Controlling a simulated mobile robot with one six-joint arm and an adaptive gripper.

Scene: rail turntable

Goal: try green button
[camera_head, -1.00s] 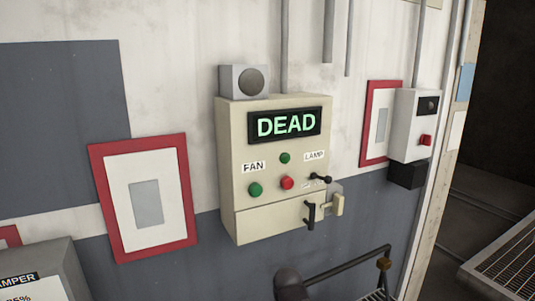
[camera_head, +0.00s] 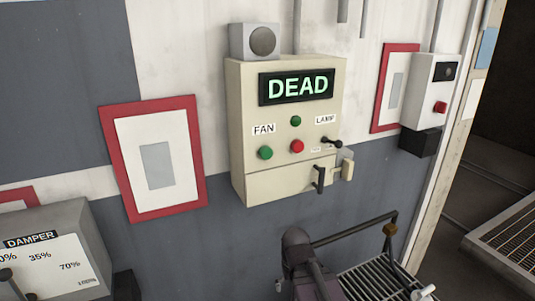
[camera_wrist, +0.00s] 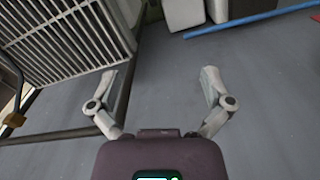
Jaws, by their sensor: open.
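A beige control box (camera_head: 242,130) hangs on the wall in the head view, with a lit display (camera_head: 297,86) reading DEAD. A large green button (camera_head: 265,152) sits below the FAN label. A smaller green button or light (camera_head: 295,121) is above a red button (camera_head: 297,146). A black lever (camera_head: 331,142) is at their right and a black handle (camera_head: 319,180) is lower down. My gripper (camera_wrist: 160,80) is open and empty in the wrist view, over grey floor. The control box is not in the wrist view. My arm shows low in the head view, below the box.
A grey DAMPER box (camera_head: 50,245) stands at lower left. Red-framed panels (camera_head: 155,165) flank the control box. A white box with a red button (camera_head: 440,107) is at right. A metal grate (camera_head: 365,285) lies below; a blue bar (camera_wrist: 250,20) lies on the floor.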

